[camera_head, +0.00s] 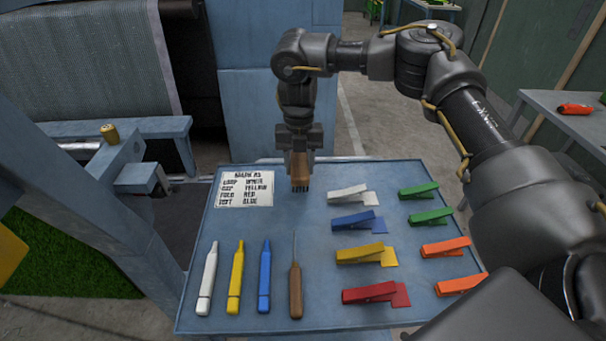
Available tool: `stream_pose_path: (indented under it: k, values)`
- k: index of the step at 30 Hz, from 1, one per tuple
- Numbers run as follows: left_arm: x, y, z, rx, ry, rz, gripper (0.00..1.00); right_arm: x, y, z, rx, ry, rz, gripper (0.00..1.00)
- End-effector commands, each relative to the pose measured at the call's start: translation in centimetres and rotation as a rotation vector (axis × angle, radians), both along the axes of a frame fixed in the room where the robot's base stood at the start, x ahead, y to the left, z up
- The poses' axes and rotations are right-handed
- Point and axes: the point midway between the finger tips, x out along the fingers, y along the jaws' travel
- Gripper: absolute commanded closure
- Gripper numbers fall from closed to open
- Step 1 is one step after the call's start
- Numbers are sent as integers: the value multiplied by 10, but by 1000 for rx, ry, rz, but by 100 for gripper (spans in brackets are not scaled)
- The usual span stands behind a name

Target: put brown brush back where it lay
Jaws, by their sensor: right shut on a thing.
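My right gripper (300,158) is shut on the brown brush (300,170) above the back part of the blue table (330,285). The brush hangs upright with its dark bristles down, just right of the white marks card (244,188). Whether the bristles touch the table I cannot tell. My left gripper is out of view.
White, yellow and blue markers (235,277) and a wooden-handled pick (295,285) lie at the front left. White, blue, yellow and red clips (362,254) lie to the right, with green and orange clips (446,247) beyond. Bare table lies below the brush.

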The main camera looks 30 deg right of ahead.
Motion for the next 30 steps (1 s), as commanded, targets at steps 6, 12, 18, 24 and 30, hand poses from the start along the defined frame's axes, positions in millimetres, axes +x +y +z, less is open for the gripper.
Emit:
stream_pose_path:
  k: [6,12,18,24,30]
  values:
    - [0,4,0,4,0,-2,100,0,-4,-5,1,0,-1,78]
    - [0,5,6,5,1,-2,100,-1,-10,-31,0,3,-1,78]
    - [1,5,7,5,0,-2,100,0,-10,-41,0,-1,0,79]
    - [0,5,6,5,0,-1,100,-1,-10,-42,-1,0,0,48]
    - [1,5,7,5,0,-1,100,-1,-10,-42,-1,0,0,37]
